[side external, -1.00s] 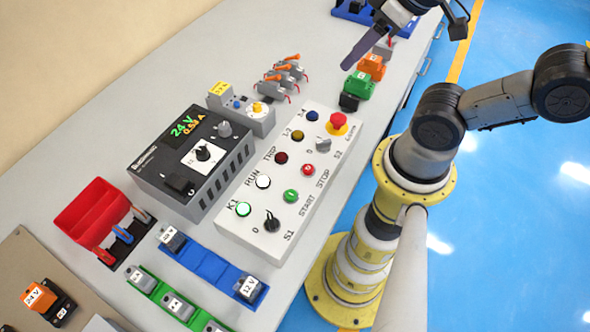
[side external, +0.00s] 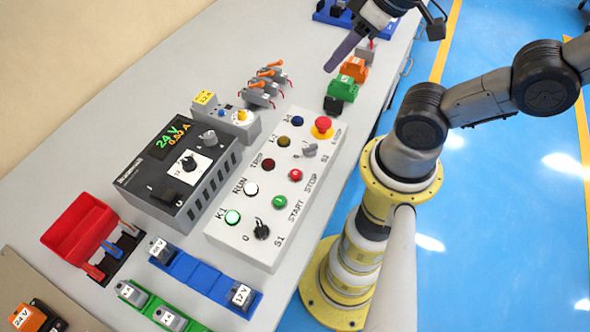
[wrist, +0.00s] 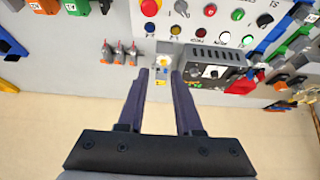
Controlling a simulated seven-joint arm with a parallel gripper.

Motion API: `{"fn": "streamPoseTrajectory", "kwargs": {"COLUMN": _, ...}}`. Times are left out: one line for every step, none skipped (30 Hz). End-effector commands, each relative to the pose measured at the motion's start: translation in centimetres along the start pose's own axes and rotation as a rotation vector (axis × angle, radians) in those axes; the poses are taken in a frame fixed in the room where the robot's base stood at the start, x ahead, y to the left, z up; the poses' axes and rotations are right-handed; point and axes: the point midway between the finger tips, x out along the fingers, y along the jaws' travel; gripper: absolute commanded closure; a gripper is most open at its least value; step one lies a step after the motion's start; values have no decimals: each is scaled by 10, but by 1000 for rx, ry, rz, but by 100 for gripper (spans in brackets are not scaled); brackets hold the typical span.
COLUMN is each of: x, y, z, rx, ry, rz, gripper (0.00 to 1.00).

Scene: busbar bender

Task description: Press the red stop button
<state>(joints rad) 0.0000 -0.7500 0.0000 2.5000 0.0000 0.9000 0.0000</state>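The red stop button (side external: 296,174) is a small round button beside the STOP label on the white control panel (side external: 225,232). In the wrist view the stop button (wrist: 210,10) is near the top edge, up and to the right of the fingertips. My gripper (side external: 330,68) is above the bench beyond the far end of the panel, apart from the button. In the wrist view my gripper (wrist: 159,75) has its two long dark fingers apart with nothing held between them.
A red mushroom button (side external: 322,124) on a yellow base stands at the panel's far end. The green start button (side external: 279,201) and a grey selector knob (side external: 310,150) flank the stop button. A dark power supply (side external: 160,192) stands to the left.

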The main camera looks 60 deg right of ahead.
Motion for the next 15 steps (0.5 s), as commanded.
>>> {"fn": "streamPoseTrajectory", "kwargs": {"x": 0, "y": 0, "z": 0, "rx": 0, "ry": 0, "rz": 0, "gripper": 77}}
{"fn": "streamPoseTrajectory", "kwargs": {"x": 0, "y": 0, "z": 0, "rx": 0, "ry": 0, "rz": 0, "gripper": 82}}
{"fn": "streamPoseTrajectory", "kwargs": {"x": 0, "y": 0, "z": 0, "rx": 0, "ry": 0, "rz": 0, "gripper": 90}}
{"fn": "streamPoseTrajectory", "kwargs": {"x": 0, "y": 0, "z": 0, "rx": 0, "ry": 0, "rz": 0, "gripper": 95}}
{"fn": "streamPoseTrajectory", "kwargs": {"x": 0, "y": 0, "z": 0, "rx": 0, "ry": 0, "rz": 0, "gripper": 100}}
{"fn": "streamPoseTrajectory", "kwargs": {"x": 0, "y": 0, "z": 0, "rx": 0, "ry": 0, "rz": 0, "gripper": 100}}
{"fn": "streamPoseTrajectory", "kwargs": {"x": 0, "y": 0, "z": 0, "rx": 0, "ry": 0, "rz": 0, "gripper": 100}}
{"fn": "streamPoseTrajectory", "kwargs": {"x": 0, "y": 0, "z": 0, "rx": 0, "ry": 0, "rz": 0, "gripper": 100}}
{"fn": "streamPoseTrajectory", "kwargs": {"x": 0, "y": 0, "z": 0, "rx": 0, "ry": 0, "rz": 0, "gripper": 100}}
{"fn": "streamPoseTrajectory", "kwargs": {"x": 0, "y": 0, "z": 0, "rx": 0, "ry": 0, "rz": 0, "gripper": 100}}
{"fn": "streamPoseTrajectory", "kwargs": {"x": 0, "y": 0, "z": 0, "rx": 0, "ry": 0, "rz": 0, "gripper": 100}}
{"fn": "streamPoseTrajectory", "kwargs": {"x": 0, "y": 0, "z": 0, "rx": 0, "ry": 0, "rz": 0, "gripper": 100}}
{"fn": "streamPoseTrajectory", "kwargs": {"x": 0, "y": 0, "z": 0, "rx": 0, "ry": 0, "rz": 0, "gripper": 100}}
{"fn": "streamPoseTrajectory", "kwargs": {"x": 0, "y": 0, "z": 0, "rx": 0, "ry": 0, "rz": 0, "gripper": 100}}
{"fn": "streamPoseTrajectory", "kwargs": {"x": 0, "y": 0, "z": 0, "rx": 0, "ry": 0, "rz": 0, "gripper": 100}}
